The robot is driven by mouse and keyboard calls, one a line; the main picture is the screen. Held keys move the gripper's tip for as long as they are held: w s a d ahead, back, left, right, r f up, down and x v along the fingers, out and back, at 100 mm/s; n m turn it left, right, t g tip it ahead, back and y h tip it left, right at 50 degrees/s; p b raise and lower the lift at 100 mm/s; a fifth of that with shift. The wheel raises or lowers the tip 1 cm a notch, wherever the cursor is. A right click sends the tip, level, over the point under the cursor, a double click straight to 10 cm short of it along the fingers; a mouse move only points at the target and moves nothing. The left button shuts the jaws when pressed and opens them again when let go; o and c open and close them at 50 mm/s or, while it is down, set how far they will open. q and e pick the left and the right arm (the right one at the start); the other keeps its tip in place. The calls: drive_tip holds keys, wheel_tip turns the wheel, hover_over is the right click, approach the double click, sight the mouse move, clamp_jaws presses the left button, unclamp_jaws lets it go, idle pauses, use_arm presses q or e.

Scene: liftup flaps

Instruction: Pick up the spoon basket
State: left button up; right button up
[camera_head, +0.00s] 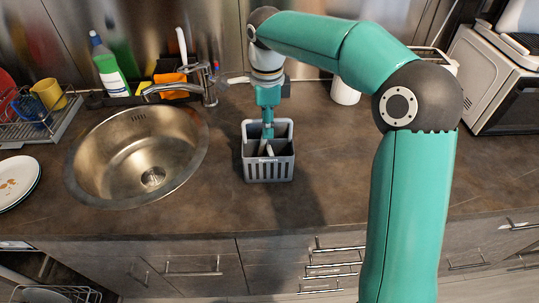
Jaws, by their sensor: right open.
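The spoon basket (268,169) is a grey open-topped holder with slotted sides. It stands upright on the brown counter, right of the sink. My right gripper (267,130) points down at the basket from above, its fingers at or inside the basket's top opening. It is open. I cannot tell whether its fingers touch the basket walls. A small light piece shows inside the basket below the fingers, but I cannot tell what it is. My left gripper is not in view.
The round metal sink (95,150) with its faucet (207,88) is left of the basket. A dish rack (40,125) and stacked plates (17,182) are at the far left. A white microwave (490,75) is at the right. The counter (225,190) in front of the basket is clear.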

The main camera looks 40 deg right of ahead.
drive_tip(key=shift+f, duration=0.1)
idle(0.3)
clamp_jaws()
